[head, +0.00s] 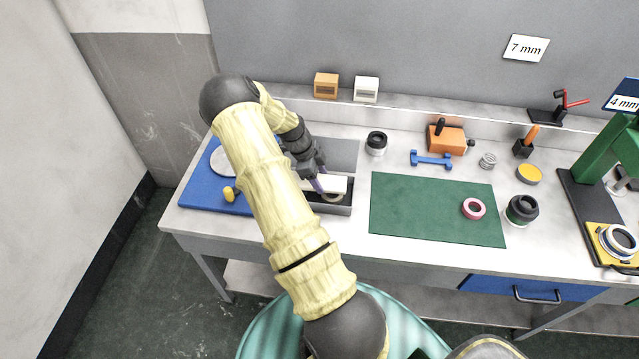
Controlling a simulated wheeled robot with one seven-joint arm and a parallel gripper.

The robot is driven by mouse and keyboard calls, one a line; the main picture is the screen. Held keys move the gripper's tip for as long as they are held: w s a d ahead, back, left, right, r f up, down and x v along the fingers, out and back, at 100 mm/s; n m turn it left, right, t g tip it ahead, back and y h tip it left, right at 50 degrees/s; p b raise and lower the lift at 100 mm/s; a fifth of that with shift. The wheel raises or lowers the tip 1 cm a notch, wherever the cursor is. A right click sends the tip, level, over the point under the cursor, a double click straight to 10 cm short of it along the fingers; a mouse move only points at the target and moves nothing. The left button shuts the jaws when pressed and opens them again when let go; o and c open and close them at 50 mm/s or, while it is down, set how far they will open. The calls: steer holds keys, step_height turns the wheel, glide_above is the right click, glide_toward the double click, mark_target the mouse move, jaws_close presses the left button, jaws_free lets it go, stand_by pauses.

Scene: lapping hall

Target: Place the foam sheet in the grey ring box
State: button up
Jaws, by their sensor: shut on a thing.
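The white foam sheet (335,184) is in my gripper (318,184), whose purple fingers are shut on it. The sheet is roughly level and sits over the grey ring box (341,210). The box is open, and a pale ring (332,198) shows inside it below the sheet. A flat grey panel (343,154) is at the back of the box, perhaps its lid. My arm hides the left part of the box and sheet. I cannot tell whether the sheet touches the box.
A blue board (200,196) with a pale disc (222,162) and a yellow object (229,194) lies left. A green mat (425,213) with a pink ring (473,209) lies right. A black-and-white cylinder (376,143) stands behind the box's right side.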

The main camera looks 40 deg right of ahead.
steer(key=x, duration=0.3)
steer(key=shift+w+a+f+p, duration=0.15)
steer(key=shift+w+p, duration=0.15)
steer(key=shift+p, duration=0.1)
steer(key=shift+a, duration=0.3)
steer(key=shift+f, duration=0.2)
steer(key=o, duration=0.9)
steer(key=shift+d, duration=0.1)
steer(key=shift+o, duration=0.2)
steer(key=shift+r, duration=0.2)
steer(key=b+v, duration=0.3)
steer(key=v, duration=0.9)
